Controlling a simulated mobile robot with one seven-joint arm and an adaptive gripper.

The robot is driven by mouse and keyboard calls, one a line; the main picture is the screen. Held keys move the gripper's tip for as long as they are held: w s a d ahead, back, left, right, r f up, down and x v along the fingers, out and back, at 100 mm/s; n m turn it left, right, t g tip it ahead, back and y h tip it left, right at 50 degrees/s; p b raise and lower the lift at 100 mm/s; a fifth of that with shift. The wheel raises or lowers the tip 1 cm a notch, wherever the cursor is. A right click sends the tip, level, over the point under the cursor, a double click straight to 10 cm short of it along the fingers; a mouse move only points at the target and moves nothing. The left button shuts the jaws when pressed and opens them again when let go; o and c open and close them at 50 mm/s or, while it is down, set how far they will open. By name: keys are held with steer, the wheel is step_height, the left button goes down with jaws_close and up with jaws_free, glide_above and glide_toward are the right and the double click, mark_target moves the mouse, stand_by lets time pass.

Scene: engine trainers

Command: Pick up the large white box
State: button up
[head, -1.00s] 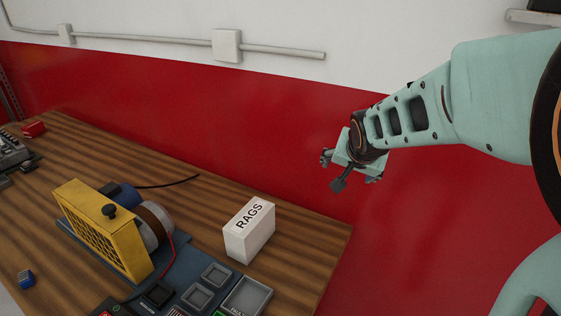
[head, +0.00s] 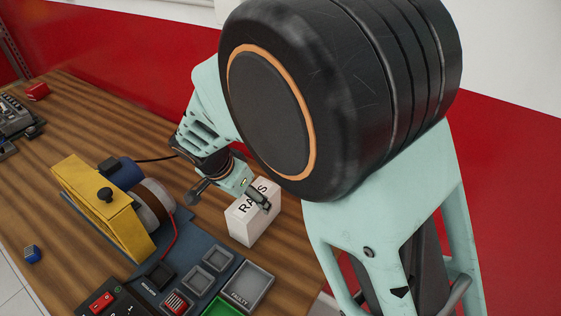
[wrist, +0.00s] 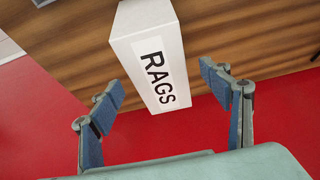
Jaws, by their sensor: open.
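The large white box (head: 252,222), labelled RAGS, stands upright on the wooden bench near its right end. My gripper (head: 232,188) is above and beside the box in the head view, covering part of its label. My gripper (wrist: 168,92) is open there, with a finger on each side and nothing held. I cannot tell whether a finger touches the box.
A yellow-guarded machine (head: 105,208) stands left of the box on the wooden bench (head: 60,130). Grey trays (head: 248,285) and a green tray (head: 228,308) lie in front of the box. The red wall (head: 130,90) is close behind the bench.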

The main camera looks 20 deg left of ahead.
steer(key=x, duration=0.3)
steer(key=p+x, duration=0.1)
steer(key=x, duration=0.1)
steer(key=shift+s+f, duration=0.25)
steer(key=shift+f, duration=0.15)
steer(key=shift+w+f, duration=0.3)
steer(key=shift+f, duration=0.3)
steer(key=c, duration=1.5)
